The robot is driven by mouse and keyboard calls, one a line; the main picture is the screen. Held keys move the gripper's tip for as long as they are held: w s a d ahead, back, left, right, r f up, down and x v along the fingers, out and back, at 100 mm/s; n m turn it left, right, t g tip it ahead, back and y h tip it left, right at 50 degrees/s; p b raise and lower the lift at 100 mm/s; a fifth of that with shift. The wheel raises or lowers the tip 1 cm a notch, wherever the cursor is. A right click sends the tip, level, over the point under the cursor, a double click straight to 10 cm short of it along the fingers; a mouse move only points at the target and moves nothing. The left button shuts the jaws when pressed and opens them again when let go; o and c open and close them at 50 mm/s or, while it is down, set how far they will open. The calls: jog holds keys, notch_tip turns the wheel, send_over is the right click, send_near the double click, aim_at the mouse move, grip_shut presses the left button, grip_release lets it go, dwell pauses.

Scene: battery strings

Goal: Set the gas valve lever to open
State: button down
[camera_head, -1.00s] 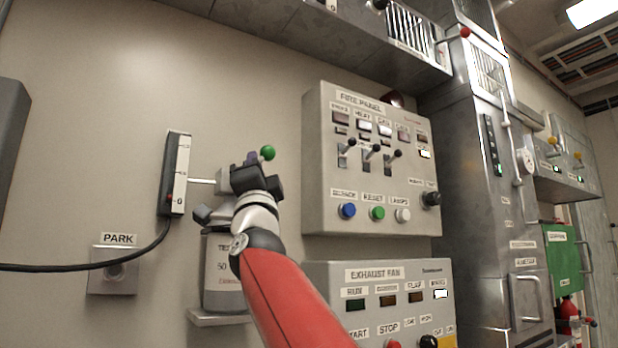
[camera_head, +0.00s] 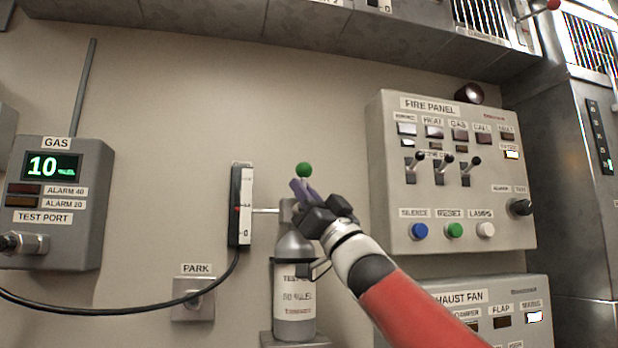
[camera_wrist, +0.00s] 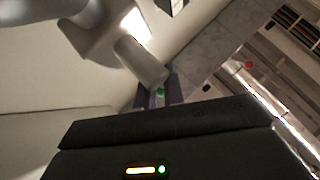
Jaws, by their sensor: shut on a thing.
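The gas valve lever has a green ball knob (camera_head: 303,170) and sits at the top of the grey test gas cylinder (camera_head: 294,272). The knob stands almost straight above the cylinder. My gripper (camera_head: 300,190) is shut on the lever just below the knob, and its fingers hide most of the lever's stem. In the wrist view a bit of the green knob (camera_wrist: 160,92) shows between the purple fingers.
A gas detector box (camera_head: 60,200) at the left reads 10. A PARK socket (camera_head: 193,300) is below. The fire panel (camera_head: 455,190) and exhaust fan panel (camera_head: 490,300) are close at right.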

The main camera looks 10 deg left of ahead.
jog(key=shift+w+a+f+n+g, duration=0.15)
jog(key=shift+a+f+n+g, duration=0.15)
jog(key=shift+n+g, duration=0.35)
jog(key=c, duration=1.5)
grip_release()
jog(key=shift+a+p, duration=0.1)
jog(key=shift+p, duration=0.2)
jog(key=shift+r, duration=0.1)
jog(key=b+v, duration=0.3)
jog(key=v, duration=0.5)
jog(key=shift+b, duration=0.35)
jog(key=shift+w, duration=0.1)
